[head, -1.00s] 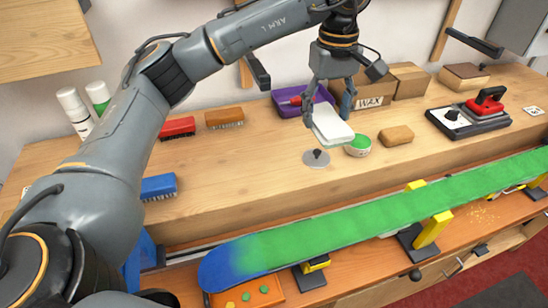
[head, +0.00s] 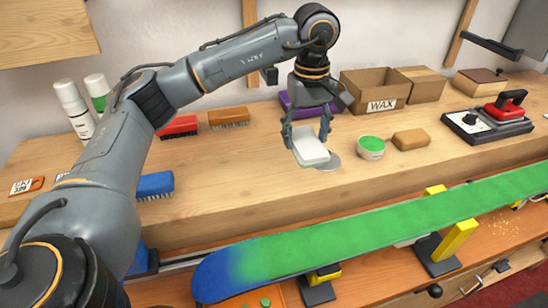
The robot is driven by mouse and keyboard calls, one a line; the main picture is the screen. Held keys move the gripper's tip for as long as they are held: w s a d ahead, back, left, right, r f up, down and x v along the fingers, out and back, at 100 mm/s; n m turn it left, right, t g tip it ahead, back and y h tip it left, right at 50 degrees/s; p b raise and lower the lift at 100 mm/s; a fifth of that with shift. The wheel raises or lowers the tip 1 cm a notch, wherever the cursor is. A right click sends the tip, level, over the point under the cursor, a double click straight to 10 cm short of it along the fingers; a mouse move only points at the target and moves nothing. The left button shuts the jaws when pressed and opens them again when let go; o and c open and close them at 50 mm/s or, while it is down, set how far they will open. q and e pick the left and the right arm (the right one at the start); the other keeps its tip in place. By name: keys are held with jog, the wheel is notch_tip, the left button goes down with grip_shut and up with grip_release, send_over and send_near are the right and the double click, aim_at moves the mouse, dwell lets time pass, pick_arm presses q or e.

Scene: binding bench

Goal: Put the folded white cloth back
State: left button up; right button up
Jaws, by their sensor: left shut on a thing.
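The folded white cloth (head: 309,149) is a small, thick white pad in the head view. My left gripper (head: 308,138) is shut on it from above, with a finger at either side. The cloth is just over the bench shelf (head: 230,170), and I cannot tell whether it touches the wood. It partly covers a flat grey disc (head: 330,163) behind its right edge. My right gripper is not in view.
A green-topped tin (head: 371,148) and a tan block (head: 411,139) stand to the right. Brushes (head: 229,117) and a purple item (head: 290,103) lie behind. A green and blue board (head: 350,232) rests in front.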

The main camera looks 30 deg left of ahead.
pick_arm(q)
jog(key=p, duration=0.1)
send_near(274, 169)
jog(key=shift+d, duration=1.05)
jog(key=shift+a+f, duration=0.35)
jog(key=shift+f, duration=0.2)
jog(key=f, duration=0.1)
jog(key=a+f+p, duration=0.1)
jog(key=f, duration=0.2)
jog(key=shift+s+a+f+p, duration=0.1)
jog(key=shift+a+p, duration=0.15)
jog(key=shift+p, duration=0.15)
jog(key=shift+f, duration=0.2)
jog(key=shift+d, duration=0.1)
jog(key=o, duration=0.7)
jog(key=shift+f, duration=0.2)
jog(key=shift+c, duration=0.2)
jog(key=o, duration=0.4)
jog(key=shift+o, duration=0.2)
